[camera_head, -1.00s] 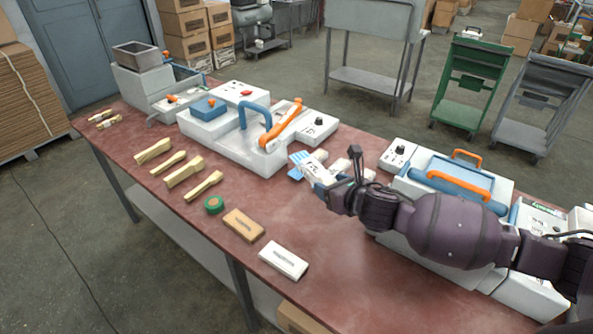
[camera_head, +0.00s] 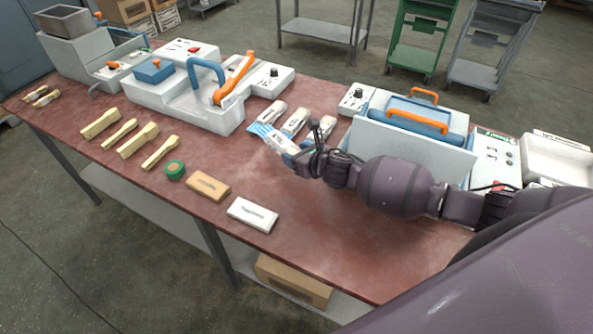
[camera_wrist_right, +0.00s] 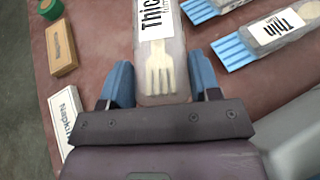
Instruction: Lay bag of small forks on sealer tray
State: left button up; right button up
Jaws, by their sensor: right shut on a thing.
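My right gripper (camera_head: 303,160) is shut on a clear bag (camera_head: 277,142) with a light wooden fork inside and a blue end pointing away from me. In the right wrist view the bag (camera_wrist_right: 160,72) lies between the blue fingers (camera_wrist_right: 163,88), its label reading "Thic", the rest cut off. It is held just above the table, in front of the other bags. A shallow white tray (camera_head: 562,158) stands at the far right beside a panel with a green label; I cannot tell for certain that it is the sealer tray. My left gripper is not in view.
Several similar bags lie beyond the gripper; one (camera_wrist_right: 283,29) reads "Thin". A machine with a blue lid (camera_head: 405,112) and orange handles stands between gripper and white tray. A white napkin box (camera_head: 252,215) and wooden pieces (camera_head: 138,141) lie left.

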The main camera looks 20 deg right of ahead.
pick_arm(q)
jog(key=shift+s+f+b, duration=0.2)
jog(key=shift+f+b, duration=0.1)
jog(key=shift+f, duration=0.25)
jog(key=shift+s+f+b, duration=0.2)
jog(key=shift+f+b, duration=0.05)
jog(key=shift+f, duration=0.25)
pick_arm(e)
jog(key=shift+f, duration=3.2)
jog(key=shift+f, duration=0.15)
jog(key=o, duration=0.8)
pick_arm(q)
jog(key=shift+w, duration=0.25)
pick_arm(e)
jog(key=shift+o, duration=0.5)
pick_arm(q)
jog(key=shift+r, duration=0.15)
